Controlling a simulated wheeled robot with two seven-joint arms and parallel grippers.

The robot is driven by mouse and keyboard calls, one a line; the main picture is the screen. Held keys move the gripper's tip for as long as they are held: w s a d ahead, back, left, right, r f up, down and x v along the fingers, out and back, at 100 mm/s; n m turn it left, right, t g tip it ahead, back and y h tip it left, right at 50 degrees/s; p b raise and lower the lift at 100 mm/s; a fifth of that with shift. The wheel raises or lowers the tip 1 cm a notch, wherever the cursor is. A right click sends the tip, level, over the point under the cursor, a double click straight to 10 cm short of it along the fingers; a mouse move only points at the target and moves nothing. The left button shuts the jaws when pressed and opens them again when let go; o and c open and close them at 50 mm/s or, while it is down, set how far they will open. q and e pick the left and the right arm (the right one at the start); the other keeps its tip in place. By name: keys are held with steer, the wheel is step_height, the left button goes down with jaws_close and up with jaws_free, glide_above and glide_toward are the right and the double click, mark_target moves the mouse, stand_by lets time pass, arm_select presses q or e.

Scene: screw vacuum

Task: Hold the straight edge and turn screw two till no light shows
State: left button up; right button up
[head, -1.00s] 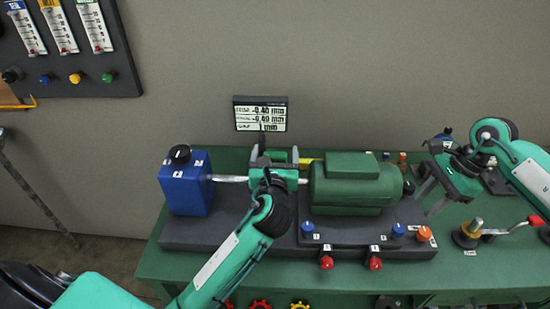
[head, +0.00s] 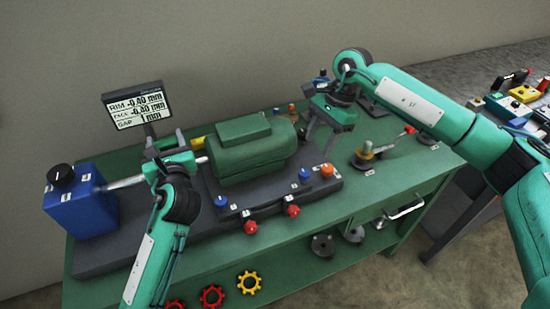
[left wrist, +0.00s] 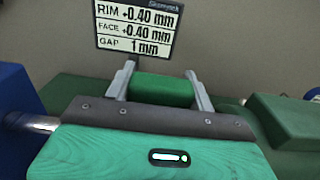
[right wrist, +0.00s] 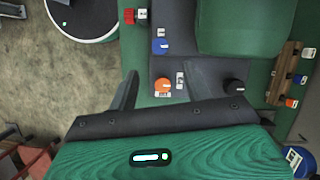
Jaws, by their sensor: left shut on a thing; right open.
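My left gripper (head: 167,142) is shut on a green block (left wrist: 163,90), perhaps the straight edge, at the shaft between the blue box (head: 80,205) and the green motor (head: 250,155). My right gripper (head: 320,146) is open and empty above the motor base's right end. In the right wrist view the orange knob (right wrist: 162,86) shows between its fingers, apart from them. Blue knobs (head: 221,200) and red knobs (head: 250,227) line the base's front; their number labels are too small to read surely.
A display (head: 137,105) behind the shaft reads rim 0.40 mm, face 0.40 mm, gap 1 mm; the signs are unclear. A black knob (right wrist: 234,87) is near my right gripper's finger. Gears (head: 248,282) lie below.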

mark_target(305, 172)
steer(key=s+a+r+n+t+h, duration=0.2)
steer(key=a+n+h, duration=0.1)
steer(key=n, duration=0.4)
steer(key=f, duration=1.1)
steer(key=shift+a+f, duration=0.1)
steer(key=shift+a, duration=0.1)
steer(key=shift+c, duration=0.4)
steer(key=shift+w, duration=0.1)
steer(key=c, duration=0.9)
steer(key=shift+m, duration=0.4)
